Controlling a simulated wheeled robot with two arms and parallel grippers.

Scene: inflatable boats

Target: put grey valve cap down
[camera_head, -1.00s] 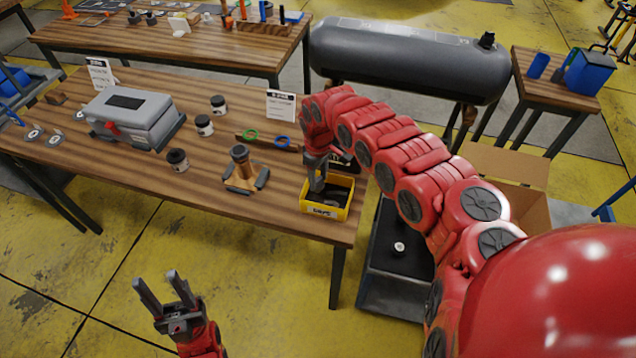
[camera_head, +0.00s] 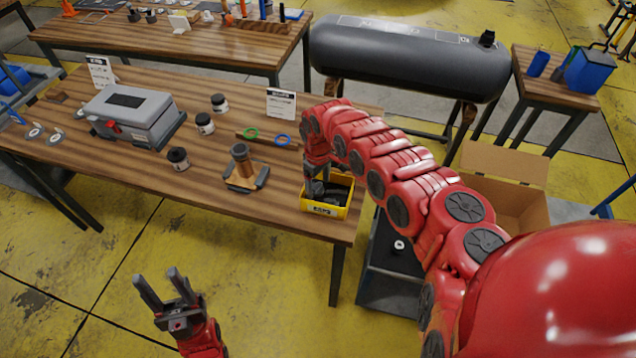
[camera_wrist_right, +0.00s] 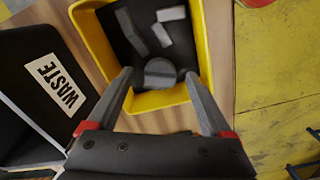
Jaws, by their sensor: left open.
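A grey round cap (camera_wrist_right: 160,72), which looks like the grey valve cap, lies in the yellow bin (camera_wrist_right: 180,97) in the right wrist view. Several grey blocks (camera_wrist_right: 163,35) lie beside it on the bin's dark floor. My right gripper (camera_wrist_right: 158,76) is open above the bin, one finger on each side of the cap, with a gap showing on both sides. In the head view the yellow bin (camera_head: 322,209) stands at the table's front right corner, with my right gripper (camera_head: 316,192) at it. My left gripper (camera_head: 157,276) is open and empty, in front of the table.
A black box labelled WASTE (camera_wrist_right: 38,95) is close to the bin. On the wooden table (camera_head: 230,205) stand a post on a base (camera_head: 241,165), several dark jars (camera_head: 205,123), two rings (camera_head: 250,133) and a grey case (camera_head: 135,112). An open cardboard box (camera_head: 510,200) is at right.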

